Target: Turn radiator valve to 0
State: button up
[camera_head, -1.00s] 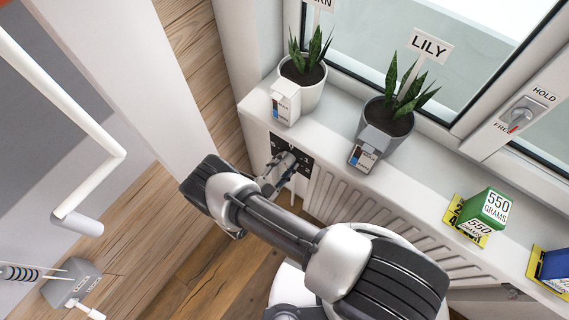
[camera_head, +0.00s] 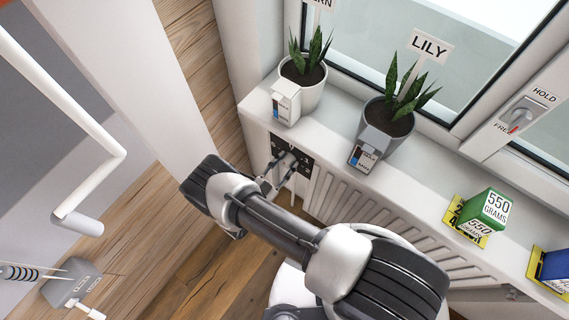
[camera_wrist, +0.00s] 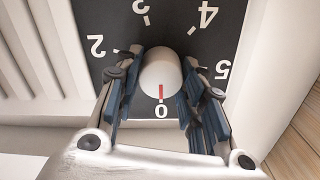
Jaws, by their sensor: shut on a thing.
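The red mark points at the 0. The 2, 3, 4 and 5 also show; the 1 is hidden, apparently by a finger. My gripper (camera_wrist: 161,95) has one finger on each side of the knob and is shut on it. In the head view my gripper (camera_head: 279,172) reaches the dial plate (camera_head: 293,152) at the radiator's left end, and the knob is mostly hidden.
The ribbed radiator (camera_head: 350,205) runs under a white sill (camera_head: 420,168). On the sill stand two potted plants (camera_head: 304,84) (camera_head: 386,130) with sensor boxes, a green weight block (camera_head: 486,208) and a blue block (camera_head: 556,264). A white wall edge (camera_head: 150,90) rises at the left.

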jog(key=o, duration=1)
jog(key=shift+o, duration=0.2)
jog(key=shift+s+a, duration=0.1)
jog(key=v, duration=1.1)
jog(key=shift+s+a, duration=0.25)
jog(key=shift+s, duration=0.05)
